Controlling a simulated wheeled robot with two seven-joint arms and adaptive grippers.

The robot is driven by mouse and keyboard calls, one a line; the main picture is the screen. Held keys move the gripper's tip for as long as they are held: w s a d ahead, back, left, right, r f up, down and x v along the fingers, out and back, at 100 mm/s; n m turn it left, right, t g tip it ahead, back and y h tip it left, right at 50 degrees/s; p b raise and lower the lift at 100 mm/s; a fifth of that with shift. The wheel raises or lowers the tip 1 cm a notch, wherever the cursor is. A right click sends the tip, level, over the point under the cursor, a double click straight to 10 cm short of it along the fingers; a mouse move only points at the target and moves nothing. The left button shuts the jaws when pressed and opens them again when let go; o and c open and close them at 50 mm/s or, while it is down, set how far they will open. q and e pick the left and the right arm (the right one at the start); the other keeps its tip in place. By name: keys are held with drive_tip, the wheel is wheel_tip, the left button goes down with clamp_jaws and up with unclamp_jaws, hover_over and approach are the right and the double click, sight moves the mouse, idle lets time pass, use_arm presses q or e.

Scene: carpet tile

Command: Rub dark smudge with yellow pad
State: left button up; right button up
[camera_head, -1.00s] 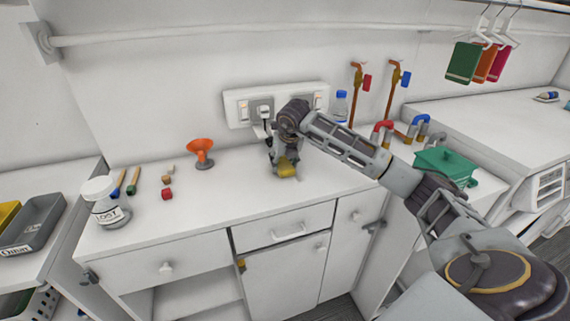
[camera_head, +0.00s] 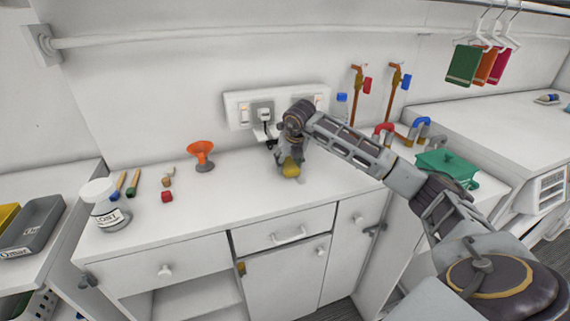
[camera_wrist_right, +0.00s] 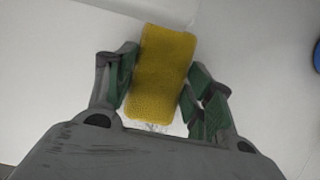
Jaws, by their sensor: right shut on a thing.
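My right gripper (camera_head: 289,162) is shut on the yellow pad (camera_head: 291,168), low over the white counter in front of the wall sockets. In the right wrist view the yellow pad (camera_wrist_right: 160,70) sits between the two green-lined fingers of the right gripper (camera_wrist_right: 162,88), slightly tilted. A faint grey mark (camera_wrist_right: 157,127) shows on the white surface just at the pad's near edge. The rest of the smudge is hidden by the pad and gripper. I cannot tell whether the pad touches the counter. My left gripper is not in view.
A bottle (camera_head: 341,106) stands behind my right arm. The front counter strip is clear.

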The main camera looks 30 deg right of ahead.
sight(294, 169)
drive_tip(key=shift+d, duration=0.2)
drive_tip(key=shift+s, duration=0.2)
drive_tip(key=shift+s+a+f+b, duration=0.2)
drive_tip(key=shift+s+b, duration=0.15)
drive_tip(key=shift+s, duration=0.3)
drive_tip(key=shift+s+a+f+b, duration=0.15)
drive_tip(key=shift+s+b, duration=0.15)
drive_tip(key=shift+s, duration=0.75)
